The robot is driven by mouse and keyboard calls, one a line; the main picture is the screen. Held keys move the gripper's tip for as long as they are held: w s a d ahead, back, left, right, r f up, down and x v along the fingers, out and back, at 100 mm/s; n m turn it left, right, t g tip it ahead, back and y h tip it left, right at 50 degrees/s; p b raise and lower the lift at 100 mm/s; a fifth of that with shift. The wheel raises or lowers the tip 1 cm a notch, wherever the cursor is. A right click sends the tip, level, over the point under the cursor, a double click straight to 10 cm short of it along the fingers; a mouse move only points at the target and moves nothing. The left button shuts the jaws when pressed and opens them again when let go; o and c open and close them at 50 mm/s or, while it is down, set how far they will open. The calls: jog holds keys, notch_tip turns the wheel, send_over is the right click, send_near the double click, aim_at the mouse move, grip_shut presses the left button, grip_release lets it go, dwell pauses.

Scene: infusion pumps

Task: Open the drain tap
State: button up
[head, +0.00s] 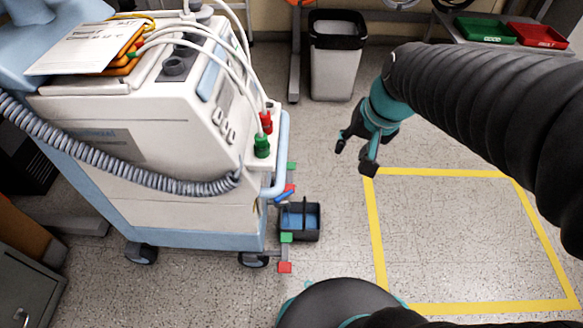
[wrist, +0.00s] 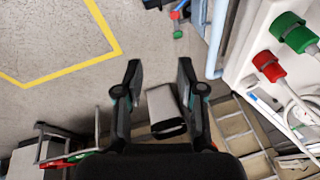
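My gripper (head: 354,157) is open and empty above the floor, right of the white machine (head: 150,125). In the wrist view its fingers (wrist: 159,70) are spread with nothing between their tips. A small blue lever (head: 285,196), which may be the drain tap, sits low beside the machine's right edge, next to red and green markers. My gripper is apart from it, to its upper right. Small red, blue and green parts (wrist: 178,16) show at the top of the wrist view; the lever itself is too small to make out there. A black tray (head: 314,232) with a blue inside sits below the lever.
A waste bin (head: 335,65) stands behind. Yellow tape (head: 440,172) marks clear floor at right. Green (head: 485,30) and red (head: 537,36) trays sit at the back.

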jog(key=w+a+f+m+g+y+p, duration=0.1)
jog(key=w+a+f+m, duration=0.1)
jog(key=w+f, duration=0.35)
jog(key=m+g+y+p, duration=0.2)
jog(key=m+g+p, duration=0.15)
jog(key=m, duration=0.35)
send_over(288, 193)
jog(key=w+d, duration=0.1)
jog(key=d, duration=0.5)
notch_tip(288, 193, down, 22)
jog(key=shift+n+t, duration=0.25)
jog(key=shift+n, duration=0.05)
jog(key=x, duration=1.2)
jog(key=shift+s+f, duration=0.1)
jog(key=shift+f, duration=0.25)
grip_shut()
